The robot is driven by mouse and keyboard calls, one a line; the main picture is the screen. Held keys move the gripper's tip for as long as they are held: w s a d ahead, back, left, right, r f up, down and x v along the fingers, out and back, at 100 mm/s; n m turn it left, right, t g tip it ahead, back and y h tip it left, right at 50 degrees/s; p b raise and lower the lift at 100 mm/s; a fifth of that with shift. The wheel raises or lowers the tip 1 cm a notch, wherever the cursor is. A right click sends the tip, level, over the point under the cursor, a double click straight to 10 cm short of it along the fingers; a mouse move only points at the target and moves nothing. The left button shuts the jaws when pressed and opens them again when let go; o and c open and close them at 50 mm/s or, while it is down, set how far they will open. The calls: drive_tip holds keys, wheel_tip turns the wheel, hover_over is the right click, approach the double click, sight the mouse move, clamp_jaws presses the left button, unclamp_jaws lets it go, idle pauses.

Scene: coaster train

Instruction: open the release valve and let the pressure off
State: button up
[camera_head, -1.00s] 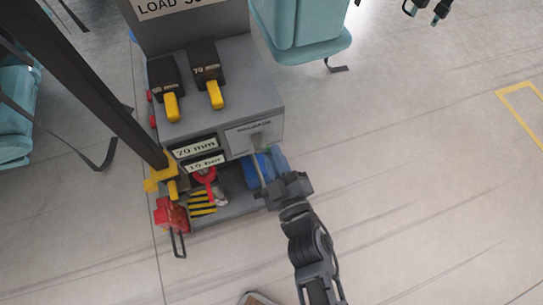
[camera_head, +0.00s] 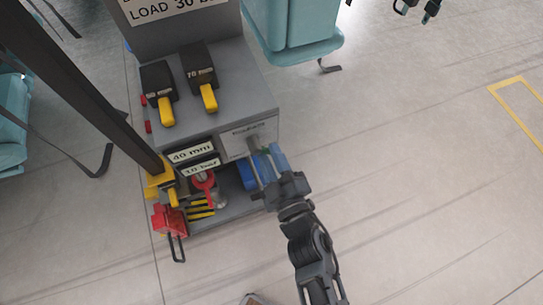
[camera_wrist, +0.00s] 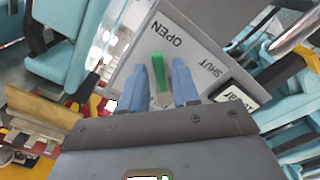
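The release valve is on the front of the grey control cabinet (camera_head: 240,80), beside a labelled plate (camera_head: 250,138). In the wrist view the plate reads OPEN on the left and SHUT on the right. The valve lever (camera_wrist: 158,80) has a green face and stands between the two bluish fingers. In the head view my gripper (camera_head: 272,180) is at the cabinet's front, and the lever is mostly hidden. Two readouts on the cabinet show 40 mm (camera_head: 191,151) and what looks like 10 bar (camera_head: 202,167).
Two black boxes with yellow levers (camera_head: 166,110) are on the cabinet top. A red-handled part (camera_head: 203,182) and blue items (camera_head: 246,176) sit in the lower bay. Teal seats (camera_head: 310,35) stand behind.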

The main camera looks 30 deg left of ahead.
drive_tip(key=shift+o, duration=0.6)
drive_tip(key=v, duration=0.7)
drive_tip(key=shift+s+d+p, duration=0.25)
drive_tip(key=shift+d+p, duration=0.05)
drive_tip(key=shift+p, duration=0.15)
drive_tip(key=s+d+r+m+t+h+p, duration=0.2)
drive_tip(key=s+d+r+m+h, duration=0.25)
drive_tip(key=d, duration=0.55)
drive_tip(key=s+d+r+m+t+h+p, duration=0.25)
drive_tip(key=s+d+r+m, duration=0.3)
drive_tip(key=d, duration=0.45)
drive_tip(key=s+d+r+m+h+p, duration=0.2)
drive_tip(key=s+d+r+m+h, duration=0.1)
drive_tip(key=r, duration=0.6)
drive_tip(key=s+d+r+m+g+h+p, duration=0.1)
drive_tip(key=s+d+r+m+h+p, duration=0.1)
drive_tip(key=s+d+r+m, duration=0.4)
wheel_tip(320, 180, up, 3)
drive_tip(key=shift+s+r+h+p, duration=0.2)
drive_tip(key=shift+s+h+p, duration=0.1)
drive_tip(key=shift+s+h, duration=0.5)
